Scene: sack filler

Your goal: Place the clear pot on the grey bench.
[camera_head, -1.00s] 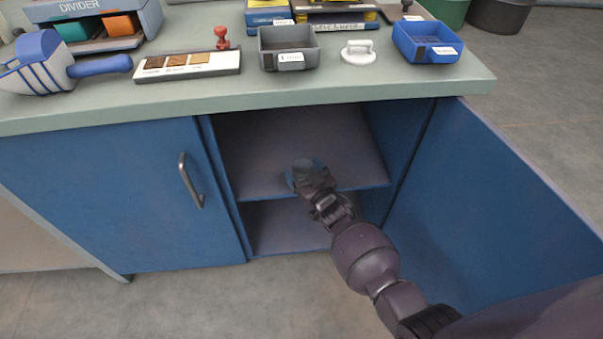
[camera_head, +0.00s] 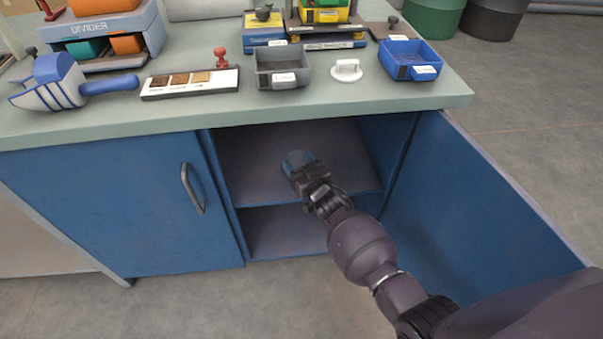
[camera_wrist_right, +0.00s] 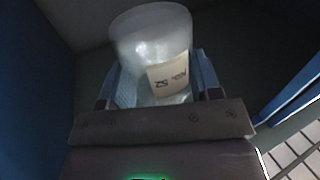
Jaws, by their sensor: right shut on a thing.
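The clear pot (camera_wrist_right: 150,38) fills the middle of the right wrist view, a translucent cup with a paper label. My right gripper (camera_wrist_right: 160,88) is shut on it, one finger on each side. In the head view my right gripper (camera_head: 308,176) reaches into the open cupboard, at the upper shelf. The pot (camera_head: 297,160) shows there only as a small bluish shape past the fingers. The grey bench (camera_head: 215,118) has a grey-green top above the cupboard. My left gripper is not in view.
The open cupboard door (camera_head: 470,205) stands to the right of my arm. The bench top holds a scoop (camera_head: 55,85), a sample strip (camera_head: 190,83), a grey bin (camera_head: 283,68), a white handled lid (camera_head: 346,71) and a blue bin (camera_head: 409,60). Its front strip is clear.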

